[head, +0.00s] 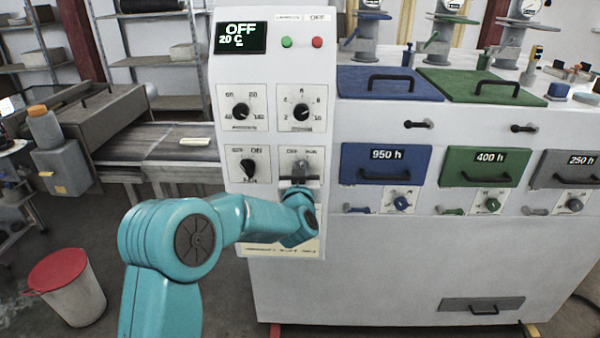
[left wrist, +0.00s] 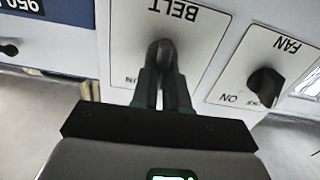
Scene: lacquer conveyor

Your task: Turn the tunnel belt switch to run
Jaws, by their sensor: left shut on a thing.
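The belt switch is a dark knob (left wrist: 160,50) on a white plate lettered BELT, which shows upside down in the left wrist view. My left gripper (left wrist: 160,82) is shut on this knob, one finger on each side. In the head view the plate with the belt switch (head: 301,154) is at the lower right of the control panel, lettered OFF and RUN, and my left gripper (head: 299,180) is in front of it. The gripper and arm hide the plate's lower part. I cannot tell which mark the knob points to. My right gripper is not in view.
The fan switch (head: 249,167) is close on the left, also seen in the left wrist view (left wrist: 265,82). Two dials (head: 241,111) sit above. A display (head: 240,38) reads OFF and 20 C, beside green and red buttons (head: 317,42). Blue and green drawers (head: 385,165) are right.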

